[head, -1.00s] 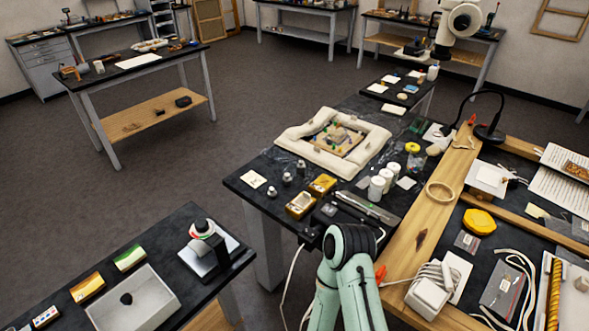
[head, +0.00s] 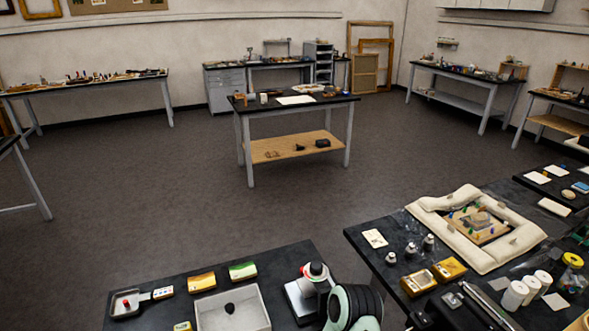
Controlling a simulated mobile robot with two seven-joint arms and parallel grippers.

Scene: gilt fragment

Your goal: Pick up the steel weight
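Three small steel-coloured weights with knobs stand in a slanting row on the dark right-hand bench (head: 365,232). They are the near-left weight (head: 391,258), the middle weight (head: 411,249) and the far-right weight (head: 428,242). I cannot tell which one the task names. They stand clear of one another, left of the padded frame and behind the yellow boxes. Neither of my grippers is in view. A mint and black link of my arm shows at the bottom, right of the centre.
A white card (head: 375,238) lies behind the weights. Yellow boxes (head: 449,269) lie in front, and a cream padded frame (head: 432,217) lies to the right. The near bench holds a grey tray (head: 259,294) and small boxes. Open floor (head: 200,215) lies beyond.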

